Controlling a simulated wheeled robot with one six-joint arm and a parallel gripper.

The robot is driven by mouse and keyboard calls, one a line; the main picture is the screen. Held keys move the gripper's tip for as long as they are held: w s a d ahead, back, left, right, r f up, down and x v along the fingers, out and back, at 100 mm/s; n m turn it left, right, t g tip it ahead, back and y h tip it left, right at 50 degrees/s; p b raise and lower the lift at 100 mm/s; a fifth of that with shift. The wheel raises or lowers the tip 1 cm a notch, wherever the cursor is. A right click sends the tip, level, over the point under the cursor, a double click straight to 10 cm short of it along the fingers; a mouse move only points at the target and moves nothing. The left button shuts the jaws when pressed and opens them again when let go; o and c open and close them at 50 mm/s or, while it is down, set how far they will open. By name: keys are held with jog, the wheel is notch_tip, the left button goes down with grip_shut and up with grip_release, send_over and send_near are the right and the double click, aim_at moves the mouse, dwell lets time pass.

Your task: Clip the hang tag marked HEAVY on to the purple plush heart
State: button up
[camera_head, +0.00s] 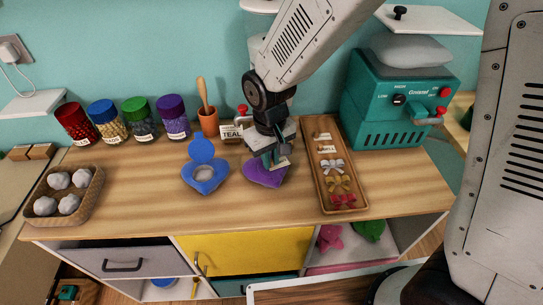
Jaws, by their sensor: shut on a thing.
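The purple plush heart (263,179) lies on the wooden counter, partly hidden under my gripper (272,161). My gripper points down over the heart's upper part, with its fingers shut on a small pale hang tag (284,163). The tag's lettering is too small to read, so I cannot tell whether it says HEAVY. I cannot tell whether the tag touches the heart. Other small pale tags (326,149) lie in the far end of a wooden tray (361,203).
A blue heart piece (205,188) lies left of the purple heart. The tray holds several bows. A teal machine (391,134) is at right. A basket (90,200) of white balls is at left.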

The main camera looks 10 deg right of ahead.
jog(key=o, duration=0.7)
jog(key=shift+o, duration=0.2)
jog(key=shift+r, duration=0.1)
notch_tip(320, 180, up, 8)
jog(key=shift+a+f, duration=0.1)
jog(key=shift+f, duration=0.1)
notch_tip(320, 180, up, 9)
dwell(1.2)
